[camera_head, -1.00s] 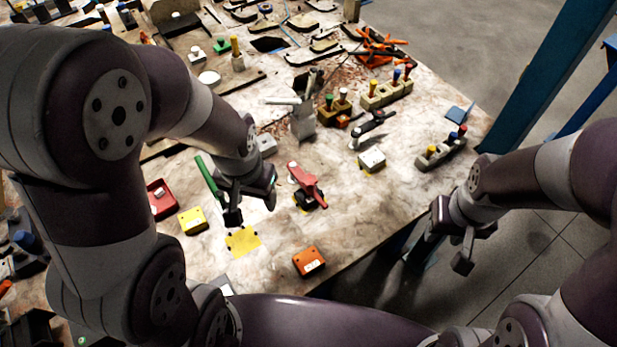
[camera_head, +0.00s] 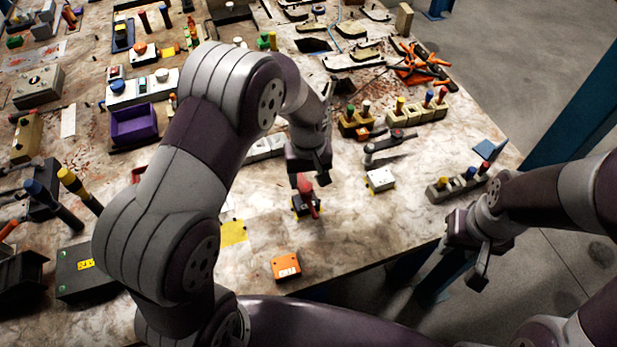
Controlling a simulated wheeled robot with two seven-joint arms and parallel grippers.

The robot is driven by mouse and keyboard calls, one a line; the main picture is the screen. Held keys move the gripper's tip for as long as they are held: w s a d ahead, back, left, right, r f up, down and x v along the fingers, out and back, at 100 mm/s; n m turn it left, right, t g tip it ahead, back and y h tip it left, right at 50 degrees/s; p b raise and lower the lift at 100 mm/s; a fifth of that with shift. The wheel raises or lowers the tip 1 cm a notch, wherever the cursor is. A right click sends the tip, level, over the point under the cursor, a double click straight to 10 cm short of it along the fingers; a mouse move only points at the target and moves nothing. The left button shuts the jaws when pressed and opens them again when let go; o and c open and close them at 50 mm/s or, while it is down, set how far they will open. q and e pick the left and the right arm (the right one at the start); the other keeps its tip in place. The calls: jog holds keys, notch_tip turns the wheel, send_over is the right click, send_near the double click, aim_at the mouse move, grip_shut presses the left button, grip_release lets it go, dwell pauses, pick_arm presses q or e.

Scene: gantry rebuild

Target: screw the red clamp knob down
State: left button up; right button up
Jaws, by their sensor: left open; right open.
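A red clamp part with a lever-like arm (camera_head: 311,203) stands on a dark base on a yellow patch near the table's front edge. I cannot make out a separate knob on it. My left gripper (camera_head: 310,175) is open and points down, right at the upper end of the red part, hiding some of it. I cannot tell whether its fingers touch the part. My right gripper (camera_head: 470,252) is open and empty, off the table's right front edge.
An orange box (camera_head: 286,266) and a yellow patch (camera_head: 233,232) lie at the front. A white box (camera_head: 380,179), a lever handle (camera_head: 390,146) and a grey block with coloured pegs (camera_head: 459,183) stand to the right. Bare tabletop lies between the orange box and the white box.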

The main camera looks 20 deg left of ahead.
pick_arm(q)
jog(key=shift+s+a+f, duration=0.1)
jog(key=shift+s+f, duration=0.05)
jog(key=shift+f, duration=0.35)
jog(key=shift+s+a+f, duration=0.2)
jog(key=shift+a+f, duration=0.05)
jog(key=shift+f, duration=0.1)
jog(key=shift+w+d, duration=0.1)
jog(key=c, duration=0.9)
jog(key=shift+m, duration=0.4)
jog(key=shift+r+m+p, duration=0.1)
jog(key=shift+m+p, duration=0.25)
jog(key=shift+m, duration=1.45)
pick_arm(e)
jog(key=shift+s+a+r, duration=0.25)
jog(key=shift+r, duration=0.4)
